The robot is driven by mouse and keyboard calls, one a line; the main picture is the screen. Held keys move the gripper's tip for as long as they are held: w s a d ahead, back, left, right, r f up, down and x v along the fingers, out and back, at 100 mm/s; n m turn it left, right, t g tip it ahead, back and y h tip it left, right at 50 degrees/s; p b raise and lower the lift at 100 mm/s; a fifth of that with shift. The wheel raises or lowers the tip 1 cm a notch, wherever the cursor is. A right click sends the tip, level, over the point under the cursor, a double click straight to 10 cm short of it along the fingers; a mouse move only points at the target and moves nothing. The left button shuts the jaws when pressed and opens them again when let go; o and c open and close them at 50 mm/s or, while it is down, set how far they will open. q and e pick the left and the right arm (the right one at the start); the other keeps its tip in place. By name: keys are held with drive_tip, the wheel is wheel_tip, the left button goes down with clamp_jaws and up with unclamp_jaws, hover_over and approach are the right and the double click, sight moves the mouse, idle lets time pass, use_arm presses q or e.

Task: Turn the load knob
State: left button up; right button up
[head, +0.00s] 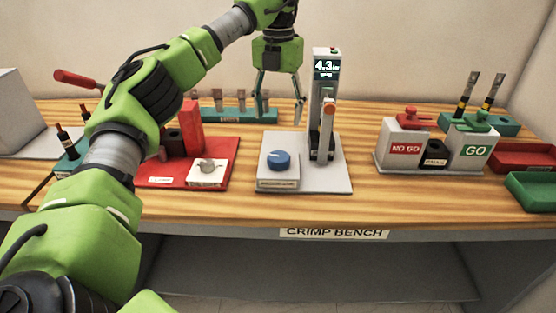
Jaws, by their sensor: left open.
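A blue round knob (279,160) sits on a small grey box on a light grey base plate (330,178) at the middle of the bench. The box has a label too small to read. A grey upright column (326,88) with a lit display reading about 4.3 stands behind it to the right. A second, pale knob (207,165) sits on a white block on a red base to the left. My left gripper (280,105) points down with fingers apart and empty, above and behind the blue knob, left of the column. It touches neither knob. My right gripper is out of view.
A red base with a red block (191,127) stands left, partly behind my left arm. A teal rack (238,115) is at the back. NO GO (404,147) and GO (474,149) blocks stand right, near red and green trays (533,190). Bench front is clear.

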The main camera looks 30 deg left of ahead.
sight(278, 157)
use_arm(q)
drive_tip(key=shift+n, duration=0.3)
wheel_tip(278, 157, down, 14)
drive_tip(key=shift+r+p, duration=0.1)
drive_tip(key=shift+p, duration=0.65)
drive_tip(key=c, duration=1.1)
